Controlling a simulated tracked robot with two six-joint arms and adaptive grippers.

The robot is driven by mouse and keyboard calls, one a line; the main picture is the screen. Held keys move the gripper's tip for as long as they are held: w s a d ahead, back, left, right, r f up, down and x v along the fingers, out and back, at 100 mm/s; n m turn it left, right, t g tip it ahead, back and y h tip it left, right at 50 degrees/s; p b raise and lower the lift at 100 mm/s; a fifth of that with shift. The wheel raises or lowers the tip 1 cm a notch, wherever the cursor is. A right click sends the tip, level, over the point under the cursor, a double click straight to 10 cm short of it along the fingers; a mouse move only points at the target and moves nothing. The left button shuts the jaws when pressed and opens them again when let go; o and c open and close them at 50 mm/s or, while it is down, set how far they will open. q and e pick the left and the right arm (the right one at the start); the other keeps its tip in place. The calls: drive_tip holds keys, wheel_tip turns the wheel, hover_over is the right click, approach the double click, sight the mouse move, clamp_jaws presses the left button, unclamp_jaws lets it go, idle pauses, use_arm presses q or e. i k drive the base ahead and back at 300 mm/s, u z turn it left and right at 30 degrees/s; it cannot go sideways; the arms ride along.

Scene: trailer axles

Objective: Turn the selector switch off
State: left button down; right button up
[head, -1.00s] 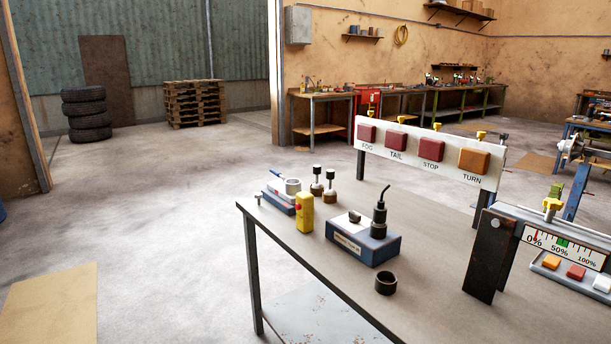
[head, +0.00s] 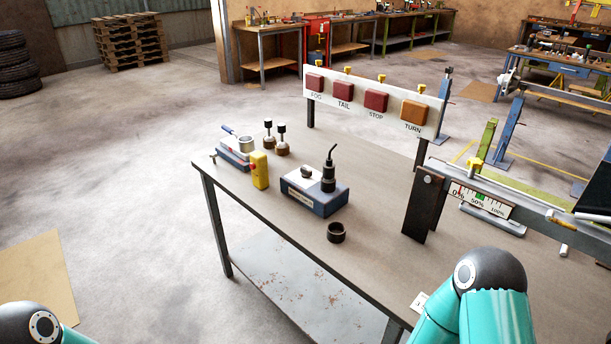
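A blue box with a pale top (head: 315,192) stands on the workbench. A small dark knob (head: 306,172) sits on its top left and looks like the selector switch; its setting is too small to read. A black upright plug-like part with a bent stem (head: 329,172) stands on the same box. The box's front label is not legible. Neither gripper is in view. Only teal links of my arms show, at the bottom left and bottom right.
A light board (head: 372,103) stands behind. A gauge beam on a dark post (head: 421,207) is at right. The workbench's front left (head: 250,215) is bare.

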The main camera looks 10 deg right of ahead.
sight(307, 173)
drive_tip(key=u, duration=0.05)
drive_tip(key=k, duration=0.25)
drive_tip(key=u, duration=0.5)
drive_tip(key=i, duration=1.6)
drive_tip(key=z, duration=0.25)
